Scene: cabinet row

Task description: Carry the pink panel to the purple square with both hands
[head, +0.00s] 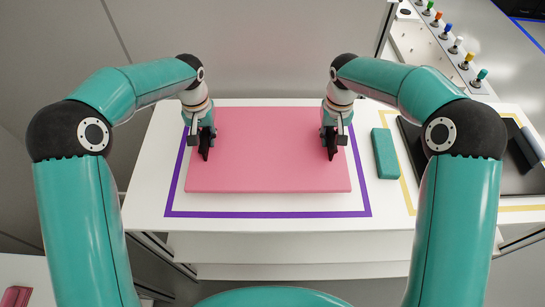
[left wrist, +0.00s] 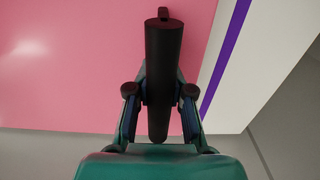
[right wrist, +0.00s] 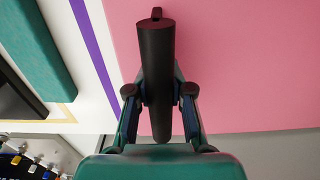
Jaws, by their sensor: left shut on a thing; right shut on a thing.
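The pink panel (head: 268,165) is flat and level over the white table top, inside the purple square (head: 265,214) outline in the head view. I cannot tell whether it touches the table. My left gripper (head: 206,147) is shut on a black bar handle (left wrist: 160,65) at the panel's left side. My right gripper (head: 330,147) is shut on a matching handle (right wrist: 157,65) at its right side. The purple line also shows beyond the panel's edge in the left wrist view (left wrist: 225,55) and the right wrist view (right wrist: 93,50). The square's far edge is hidden.
A teal block (head: 385,153) lies just right of the purple outline. Beyond it a black tray (head: 425,150) sits within a yellow outline. Several coloured knobs (head: 457,43) stand at the back right. A grey wall is behind the table (head: 148,190).

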